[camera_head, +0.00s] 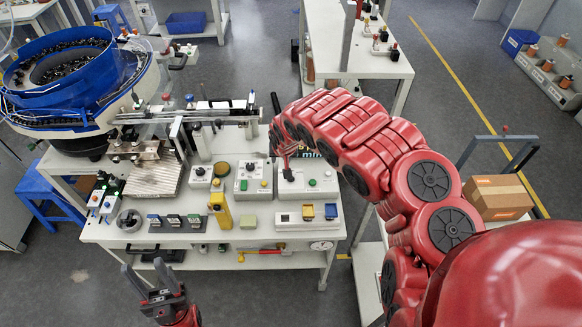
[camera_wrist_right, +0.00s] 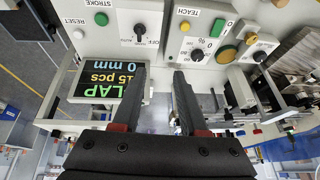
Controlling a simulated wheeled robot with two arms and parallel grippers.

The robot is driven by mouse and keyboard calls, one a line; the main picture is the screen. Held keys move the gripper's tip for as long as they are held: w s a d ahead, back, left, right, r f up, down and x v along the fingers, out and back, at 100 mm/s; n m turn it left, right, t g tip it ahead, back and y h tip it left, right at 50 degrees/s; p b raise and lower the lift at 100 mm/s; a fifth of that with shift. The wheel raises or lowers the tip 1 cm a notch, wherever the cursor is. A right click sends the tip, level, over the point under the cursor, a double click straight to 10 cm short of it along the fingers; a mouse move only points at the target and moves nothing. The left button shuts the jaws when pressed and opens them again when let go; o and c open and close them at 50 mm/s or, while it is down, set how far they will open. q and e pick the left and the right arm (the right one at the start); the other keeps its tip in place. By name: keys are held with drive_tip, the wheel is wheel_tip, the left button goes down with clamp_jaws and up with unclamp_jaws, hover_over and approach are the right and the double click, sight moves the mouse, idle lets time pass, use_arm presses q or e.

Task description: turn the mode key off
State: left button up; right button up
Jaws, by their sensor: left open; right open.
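A black switch (camera_wrist_right: 140,30) with an OFF label beside it sits on a light grey control box in the right wrist view. It appears to be the mode key; its exact setting is too small to read. In the head view the box (camera_head: 300,190) stands at the right of the white workbench, with the black switch (camera_head: 288,174) on top. My right gripper (camera_wrist_right: 156,75) is open and empty, its fingers apart and pointing towards the box; in the head view it (camera_head: 285,162) is close above the switch. My left gripper (camera_head: 155,278) is open and empty in front of the bench.
A display (camera_wrist_right: 105,80) and a green button (camera_wrist_right: 101,19) are beside the switch. A TEACH box (camera_wrist_right: 203,30) with a knob and buttons is close on the other side. A blue bowl feeder (camera_head: 62,80) stands at the left. A cardboard box (camera_head: 497,197) is at the right.

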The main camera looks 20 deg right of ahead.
drive_tip(key=s+d, duration=0.2)
drive_tip(key=d, duration=0.1)
drive_tip(key=b, duration=1.4)
hover_over(291, 180)
drive_tip(key=shift+g+h, duration=0.4)
drive_tip(key=f, duration=1)
drive_tip(key=shift+s+f, duration=0.25)
drive_tip(key=shift+s, duration=0.1)
drive_tip(key=shift+w+a+p, duration=0.1)
drive_tip(key=shift+w+p, duration=0.1)
drive_tip(key=shift+p, duration=0.3)
drive_tip(key=shift+x, duration=0.95)
drive_tip(key=shift+p+x, duration=0.35)
drive_tip(key=shift+x, duration=0.65)
drive_tip(key=shift+w+f, duration=0.15)
drive_tip(key=shift+f, duration=0.45)
